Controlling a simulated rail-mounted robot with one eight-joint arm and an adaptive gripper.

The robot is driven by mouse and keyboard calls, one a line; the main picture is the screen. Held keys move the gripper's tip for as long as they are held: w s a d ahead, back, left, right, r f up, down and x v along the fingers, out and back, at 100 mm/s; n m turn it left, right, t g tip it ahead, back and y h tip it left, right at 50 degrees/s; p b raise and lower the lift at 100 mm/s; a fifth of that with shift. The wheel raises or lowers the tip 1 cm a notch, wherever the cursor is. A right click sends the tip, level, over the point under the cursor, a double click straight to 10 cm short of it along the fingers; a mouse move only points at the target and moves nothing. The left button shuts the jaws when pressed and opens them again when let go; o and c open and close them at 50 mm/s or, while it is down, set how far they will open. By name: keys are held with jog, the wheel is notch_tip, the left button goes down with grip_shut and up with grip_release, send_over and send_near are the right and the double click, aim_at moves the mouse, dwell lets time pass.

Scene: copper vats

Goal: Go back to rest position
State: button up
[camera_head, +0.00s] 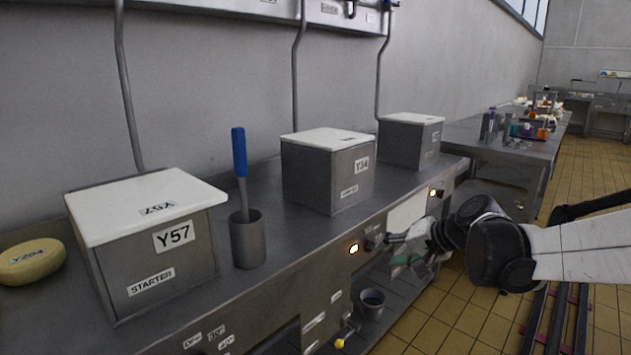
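My arm reaches in from the right edge in the head view, and my gripper (404,252) is in front of the counter's front panel. Its fingers appear spread apart, with nothing clearly held between them. A dark knob (374,242) on the panel is just left of the upper fingertip; I cannot tell whether they touch. A small green patch shows by the fingers, too small to identify.
The steel counter holds lidded boxes Y57 (160,250), Y34 (330,172) and a third (410,142). A blue-handled tool (239,155) stands in a metal cup (247,241). A yellow cheese (31,262) lies left. A pot (371,304) is below. Floor rails (556,320) run at right.

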jog(key=s+d+f+n+h, duration=0.1)
jog(key=s+n+h, duration=0.15)
jog(key=s, duration=1.15)
jog(key=s+d+f+n+h, duration=0.15)
jog(key=s+h, duration=0.25)
jog(key=s, duration=1)
notch_tip(320, 180, up, 17)
jog(key=p, duration=1.6)
jog(key=shift+d, duration=0.15)
